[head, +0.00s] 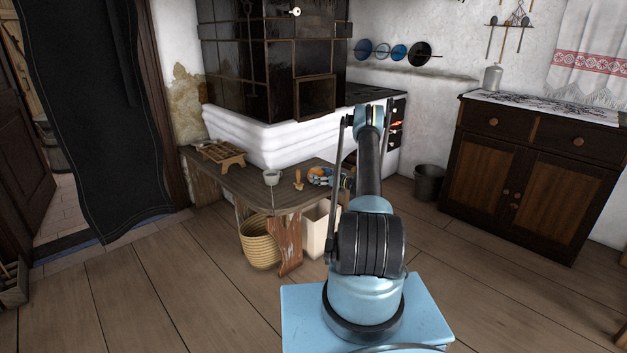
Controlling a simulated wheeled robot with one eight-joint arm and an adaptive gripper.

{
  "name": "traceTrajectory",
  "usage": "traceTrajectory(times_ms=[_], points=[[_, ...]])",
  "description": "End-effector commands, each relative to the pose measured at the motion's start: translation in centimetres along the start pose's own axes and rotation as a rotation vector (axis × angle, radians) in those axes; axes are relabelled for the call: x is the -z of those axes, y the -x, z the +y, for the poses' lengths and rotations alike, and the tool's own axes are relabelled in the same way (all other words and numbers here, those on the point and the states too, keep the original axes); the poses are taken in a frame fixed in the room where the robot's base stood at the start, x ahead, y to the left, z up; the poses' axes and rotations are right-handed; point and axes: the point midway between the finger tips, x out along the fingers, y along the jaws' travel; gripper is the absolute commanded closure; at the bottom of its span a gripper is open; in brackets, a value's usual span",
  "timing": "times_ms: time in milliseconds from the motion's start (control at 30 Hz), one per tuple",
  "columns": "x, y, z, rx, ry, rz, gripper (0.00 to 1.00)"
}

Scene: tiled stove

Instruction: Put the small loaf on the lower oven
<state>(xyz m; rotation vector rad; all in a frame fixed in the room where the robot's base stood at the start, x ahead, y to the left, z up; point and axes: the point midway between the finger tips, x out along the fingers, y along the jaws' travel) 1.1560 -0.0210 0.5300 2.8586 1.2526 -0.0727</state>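I cannot make out a small loaf for certain. On the wooden bench (222,172) lie a small orange-brown object (298,181) and a dish with mixed colourful contents (320,175), both too small to identify surely. The dark tiled stove (230,70) stands behind the bench on a white base (245,133). It has a square framed recess (315,97). A lower cooking part with a glowing fire opening (395,125) is at its right, and I cannot tell which part is the lower oven. My gripper (346,184) is small and mostly hidden behind my arm, near the bench's right end.
A pale mug (272,177) and a wooden rack (218,154) stand on the bench. A wicker basket (259,245) and a white bin (316,228) are below it. A dark bucket (429,183) and wooden cabinet (535,175) stand right.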

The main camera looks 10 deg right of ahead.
Motion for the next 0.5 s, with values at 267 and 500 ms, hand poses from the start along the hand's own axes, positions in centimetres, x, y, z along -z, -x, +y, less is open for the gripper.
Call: traceTrajectory(times_ms=[267, 500], points=[[0.02, 0.03, 0.01, 0.0, 0.0, 0.0, 0.55], [0.77, 0.09, 0.03, 0.0, 0.0, 0.0, 0.55]])
